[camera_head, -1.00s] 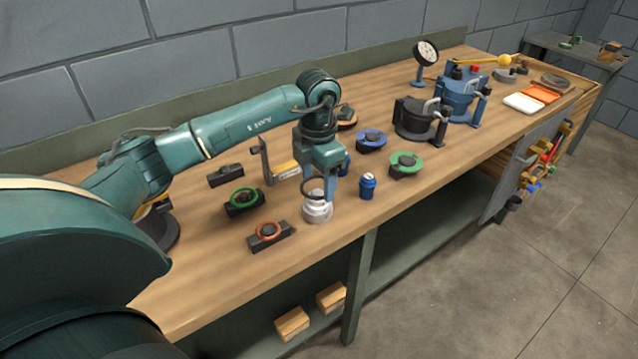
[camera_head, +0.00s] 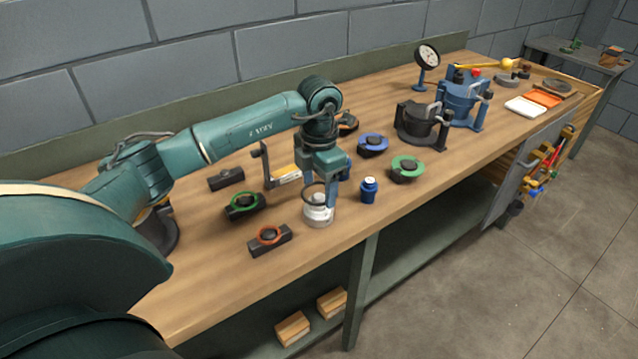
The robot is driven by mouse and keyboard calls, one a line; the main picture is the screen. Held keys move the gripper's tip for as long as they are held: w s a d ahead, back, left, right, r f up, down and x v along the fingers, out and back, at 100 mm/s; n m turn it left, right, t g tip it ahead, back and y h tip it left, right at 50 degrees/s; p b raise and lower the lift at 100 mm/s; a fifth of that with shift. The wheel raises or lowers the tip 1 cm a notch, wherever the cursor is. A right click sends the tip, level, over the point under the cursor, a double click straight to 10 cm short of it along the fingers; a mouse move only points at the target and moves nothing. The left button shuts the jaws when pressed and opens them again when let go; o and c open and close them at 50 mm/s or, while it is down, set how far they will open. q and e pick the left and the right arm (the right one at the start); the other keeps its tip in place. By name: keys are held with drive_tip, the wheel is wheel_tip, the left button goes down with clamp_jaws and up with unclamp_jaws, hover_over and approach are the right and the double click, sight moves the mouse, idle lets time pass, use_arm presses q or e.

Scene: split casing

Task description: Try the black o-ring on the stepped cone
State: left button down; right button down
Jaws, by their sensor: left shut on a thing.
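My left gripper (camera_head: 329,193) is pointed down over the bench near its front edge, shut on the black o-ring (camera_head: 304,190). The ring sticks out to the left of the fingers, roughly level. The silver-white stepped cone (camera_head: 319,214) stands upright on the bench directly below. The ring is at the cone's top; whether it touches or encircles the tip cannot be told. The fingers partly hide the cone's upper part. My right gripper is not in view.
A blue canister (camera_head: 368,190) stands close right of the cone. A dark upright bracket (camera_head: 266,165) stands behind left.

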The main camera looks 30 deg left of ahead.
sight(319, 196)
use_arm(q)
drive_tip(key=shift+f+b, duration=0.8)
drive_tip(key=shift+f, duration=0.3)
drive_tip(key=shift+f+b, duration=0.8)
drive_tip(key=shift+f, duration=0.35)
drive_tip(key=shift+c, duration=1.3)
unclamp_jaws()
